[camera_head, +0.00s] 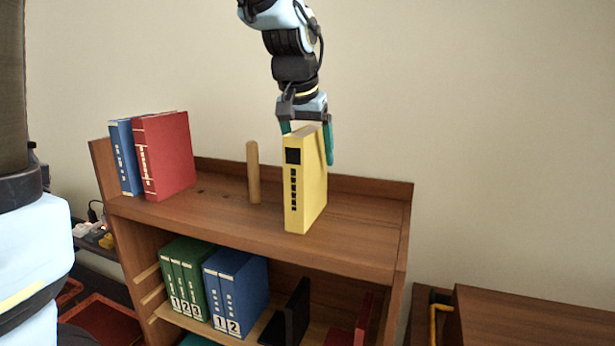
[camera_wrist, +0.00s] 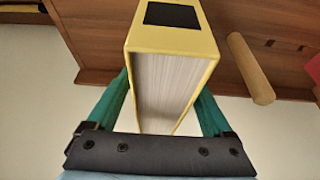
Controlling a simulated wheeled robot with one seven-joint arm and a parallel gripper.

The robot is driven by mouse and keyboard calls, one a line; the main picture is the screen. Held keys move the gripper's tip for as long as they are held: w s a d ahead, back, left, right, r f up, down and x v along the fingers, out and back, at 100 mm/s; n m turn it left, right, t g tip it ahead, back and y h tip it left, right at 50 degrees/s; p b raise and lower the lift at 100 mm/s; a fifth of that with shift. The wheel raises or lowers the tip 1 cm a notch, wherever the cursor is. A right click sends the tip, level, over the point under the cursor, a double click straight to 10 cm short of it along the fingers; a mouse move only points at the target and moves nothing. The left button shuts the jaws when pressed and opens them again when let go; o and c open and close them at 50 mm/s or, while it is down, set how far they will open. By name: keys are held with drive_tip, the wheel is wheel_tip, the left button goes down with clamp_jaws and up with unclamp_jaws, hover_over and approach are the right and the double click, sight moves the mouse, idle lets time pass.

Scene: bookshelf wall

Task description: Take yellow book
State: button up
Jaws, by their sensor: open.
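The yellow book (camera_head: 305,190) stands upright on the top of the wooden shelf, its spine with a black square facing forward. My gripper (camera_head: 308,135) is above it, pointing down. Its teal fingers are open and sit on either side of the book's upper end. In the wrist view the yellow book (camera_wrist: 172,70) lies between the two fingers of my gripper (camera_wrist: 165,105), with its page edges toward the palm. I cannot tell whether either finger touches the covers.
A wooden peg (camera_head: 253,172) stands left of the yellow book. A red book (camera_head: 168,155) and a blue book (camera_head: 124,157) stand at the shelf's left end. Green binders (camera_head: 187,278) and blue binders (camera_head: 236,290) fill part of the lower shelf (camera_head: 200,330). The top right is clear.

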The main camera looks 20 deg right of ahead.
clamp_jaws()
idle(0.6)
drive_tip(key=shift+r, duration=0.1)
idle(0.6)
